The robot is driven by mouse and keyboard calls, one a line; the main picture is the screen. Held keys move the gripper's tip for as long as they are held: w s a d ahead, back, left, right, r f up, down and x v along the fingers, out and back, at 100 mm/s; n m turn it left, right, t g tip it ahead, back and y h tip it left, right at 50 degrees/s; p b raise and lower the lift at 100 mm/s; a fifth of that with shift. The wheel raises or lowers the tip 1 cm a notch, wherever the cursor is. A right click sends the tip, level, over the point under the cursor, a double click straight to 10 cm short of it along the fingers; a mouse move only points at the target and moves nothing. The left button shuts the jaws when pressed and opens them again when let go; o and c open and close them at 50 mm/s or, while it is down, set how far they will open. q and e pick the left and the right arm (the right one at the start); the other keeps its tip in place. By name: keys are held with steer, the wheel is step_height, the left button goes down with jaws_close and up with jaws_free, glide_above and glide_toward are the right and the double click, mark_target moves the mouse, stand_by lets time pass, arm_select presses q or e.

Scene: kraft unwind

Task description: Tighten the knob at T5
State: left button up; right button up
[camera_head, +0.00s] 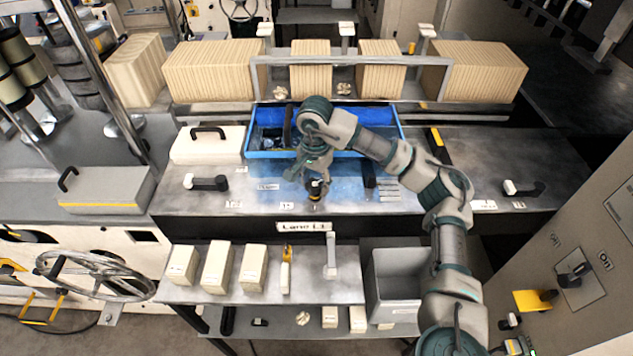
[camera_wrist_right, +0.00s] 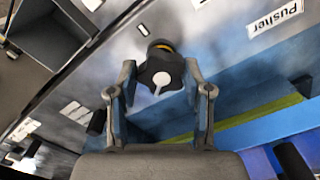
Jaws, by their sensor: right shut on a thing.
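The black lobed knob (camera_wrist_right: 160,72) with a white pointer line and a yellow ring at its base is between the fingertips of my right gripper (camera_wrist_right: 160,84) in the right wrist view. The gripper is shut on it. In the head view my right gripper (camera_head: 315,174) reaches down from above onto the knob (camera_head: 316,188), at the front middle of the grey table (camera_head: 240,192). A small white label (camera_head: 287,205) lies left of the knob, too small to read surely. My left gripper is not in view.
A blue tray (camera_head: 403,132) stands behind the knob. Black handles lie on the table at left (camera_head: 206,183) and right (camera_head: 524,188). A "Lane L1" sign (camera_head: 305,226) is on the front edge. Below are a shelf with cream blocks (camera_head: 217,265) and a grey bin (camera_head: 397,287).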

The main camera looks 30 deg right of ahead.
mark_target(310, 186)
steer(key=shift+a+f, duration=0.1)
steer(key=shift+a, duration=0.15)
stand_by(0.6)
steer(key=o, duration=0.9)
steer(key=shift+o, duration=1.4)
steer(key=shift+a, duration=0.1)
steer(key=shift+w+a, duration=0.1)
steer(key=shift+a, duration=0.1)
steer(key=shift+d+r, duration=0.1)
steer(key=shift+r, duration=0.55)
step_height(310, 186, up, 11)
steer(key=shift+a, duration=0.35)
steer(key=shift+d, duration=0.1)
